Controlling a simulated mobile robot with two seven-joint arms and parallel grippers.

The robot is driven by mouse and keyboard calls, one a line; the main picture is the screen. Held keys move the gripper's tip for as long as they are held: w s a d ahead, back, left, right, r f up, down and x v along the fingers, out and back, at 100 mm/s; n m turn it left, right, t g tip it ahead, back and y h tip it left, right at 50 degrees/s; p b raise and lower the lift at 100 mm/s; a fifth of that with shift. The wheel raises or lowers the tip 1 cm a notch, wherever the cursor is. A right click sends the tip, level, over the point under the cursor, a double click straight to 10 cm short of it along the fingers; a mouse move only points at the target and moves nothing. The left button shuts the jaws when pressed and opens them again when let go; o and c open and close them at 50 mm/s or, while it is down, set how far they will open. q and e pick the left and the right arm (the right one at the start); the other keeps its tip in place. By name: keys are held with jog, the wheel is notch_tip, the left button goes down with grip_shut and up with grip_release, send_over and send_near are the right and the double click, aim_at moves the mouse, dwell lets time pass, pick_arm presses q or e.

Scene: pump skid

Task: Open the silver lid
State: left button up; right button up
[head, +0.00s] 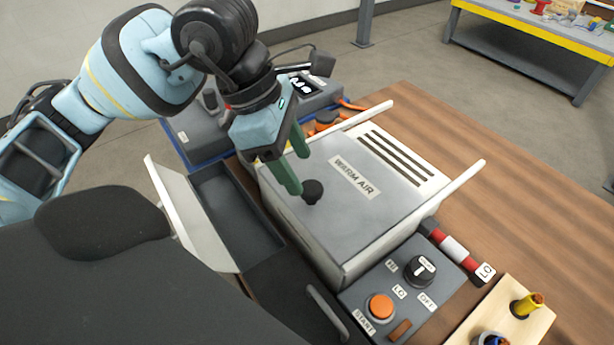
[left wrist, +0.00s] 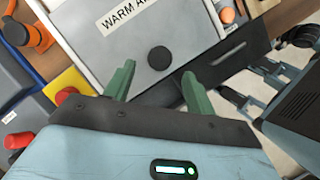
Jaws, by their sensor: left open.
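The silver lid (head: 345,185) is the flat grey top of a box labelled "WARM AIR", and it lies closed. A black knob (head: 313,191) stands near its left front edge. My left gripper (head: 294,168) is open, with green fingers pointing down just beside the knob. In the left wrist view the knob (left wrist: 159,58) sits beyond the two green fingertips (left wrist: 156,74) and roughly between them. The fingers do not hold it.
A control panel (head: 380,312) with an orange button and a black dial stands in front of the box. White rails (head: 455,190) flank the lid. Wooden table space is free at right.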

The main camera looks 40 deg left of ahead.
aim_at(310, 187)
pick_arm(q)
jog(key=shift+x, duration=2.2)
grip_shut()
